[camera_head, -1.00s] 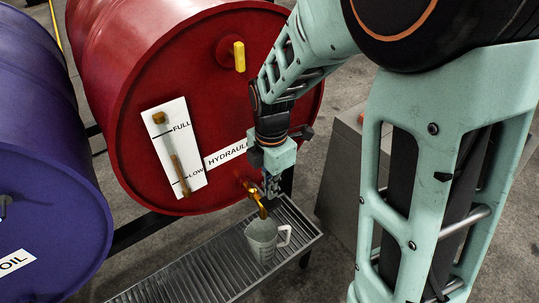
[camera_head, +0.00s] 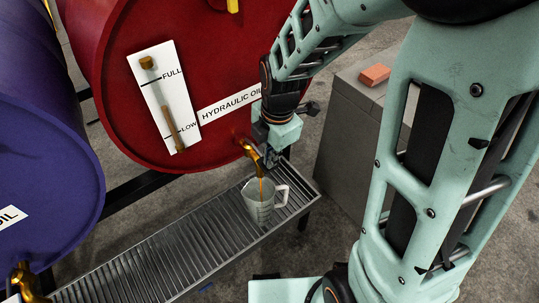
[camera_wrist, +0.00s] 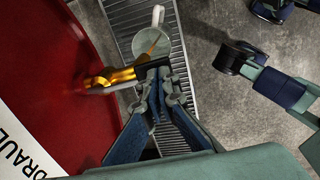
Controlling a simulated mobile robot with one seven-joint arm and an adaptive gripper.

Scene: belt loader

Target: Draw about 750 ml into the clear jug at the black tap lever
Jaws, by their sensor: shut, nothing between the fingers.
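The clear jug (camera_head: 257,208) stands upright on the slatted drip grate under the brass tap (camera_head: 252,150) of the red hydraulic oil drum. A thin amber stream (camera_head: 261,188) runs from the spout into the jug. I cannot read the level. The jug (camera_wrist: 139,42) and brass tap (camera_wrist: 110,78) also show in the wrist view, with amber at the spout. My gripper (camera_head: 268,163) is at the tap, above the jug and apart from it. In the wrist view its fingers (camera_wrist: 161,82) are shut, beside the spout.
A white FULL/LOW gauge board (camera_head: 164,97) is on the red drum (camera_head: 110,60). A grey block (camera_head: 355,120) with an orange brick (camera_head: 375,74) stands right of the grate (camera_head: 150,255).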

